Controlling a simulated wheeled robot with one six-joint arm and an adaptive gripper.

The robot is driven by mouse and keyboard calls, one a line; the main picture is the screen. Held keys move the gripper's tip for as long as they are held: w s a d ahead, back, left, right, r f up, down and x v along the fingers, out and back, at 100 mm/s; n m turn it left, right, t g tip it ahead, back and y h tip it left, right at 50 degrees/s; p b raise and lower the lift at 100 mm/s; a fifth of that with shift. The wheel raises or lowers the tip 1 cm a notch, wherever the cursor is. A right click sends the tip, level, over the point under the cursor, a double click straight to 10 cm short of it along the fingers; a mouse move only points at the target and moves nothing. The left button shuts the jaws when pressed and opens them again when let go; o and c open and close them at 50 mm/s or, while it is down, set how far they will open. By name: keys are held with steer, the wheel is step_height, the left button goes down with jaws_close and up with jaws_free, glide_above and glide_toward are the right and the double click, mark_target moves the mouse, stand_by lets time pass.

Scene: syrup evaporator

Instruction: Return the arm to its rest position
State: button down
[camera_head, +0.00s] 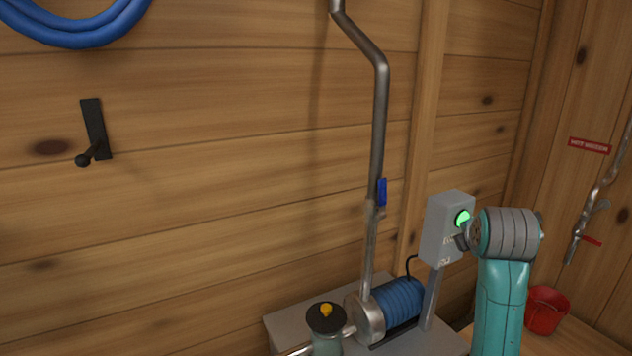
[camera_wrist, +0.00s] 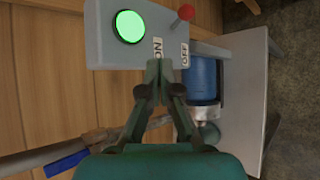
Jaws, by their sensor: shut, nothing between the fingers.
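My gripper (camera_wrist: 158,66) is shut and empty, its dark fingertips together just at the edge of the grey switch box (camera_wrist: 105,45) in the wrist view. I cannot tell whether they touch the box. The box carries a lit green button (camera_wrist: 130,27), ON and OFF labels and a red knob (camera_wrist: 185,12). In the head view my teal arm is raised at the right, its wrist beside the switch box (camera_head: 438,232) with the green light (camera_head: 462,218). The fingers are mostly hidden there behind the wrist.
A blue pump motor (camera_head: 398,300) sits on a grey stand (camera_head: 285,322) below the box. A steel pipe (camera_head: 380,110) with a blue valve handle (camera_head: 382,192) rises beside it. A red bucket (camera_head: 545,310) stands behind my arm. The wooden wall's left side is mostly clear.

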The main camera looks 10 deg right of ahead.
steer(key=s+a+f+m+t+y, duration=0.1)
steer(key=s+a+f+m, duration=0.15)
steer(key=f, duration=0.65)
steer(key=s+a+f+m, duration=0.1)
steer(key=s+a+f, duration=0.3)
steer(key=f, duration=0.4)
steer(key=s+a+f+m+t+y, duration=0.15)
steer(key=s+a+f, duration=0.25)
steer(key=f, duration=0.5)
steer(key=s+a+f+m, duration=0.3)
steer(key=s+a+f, duration=0.1)
steer(key=s, duration=0.4)
steer(key=s+a+f+m, duration=0.2)
steer(key=s+a+f, duration=0.15)
steer(key=s, duration=0.45)
steer(key=s+a+r+m+y, duration=0.1)
steer(key=s+r+m, duration=0.1)
steer(key=s, duration=0.6)
steer(key=s+a+r+m+t, duration=0.1)
steer(key=s+a+r+m, duration=0.1)
steer(key=s, duration=0.7)
steer(key=s+a+r+m+t+y, duration=0.1)
steer(key=s+m, duration=0.3)
steer(key=s, duration=0.4)
steer(key=shift+s+a+r+y, duration=0.25)
steer(key=shift+s+r+y, duration=0.1)
steer(key=shift+r, duration=0.2)
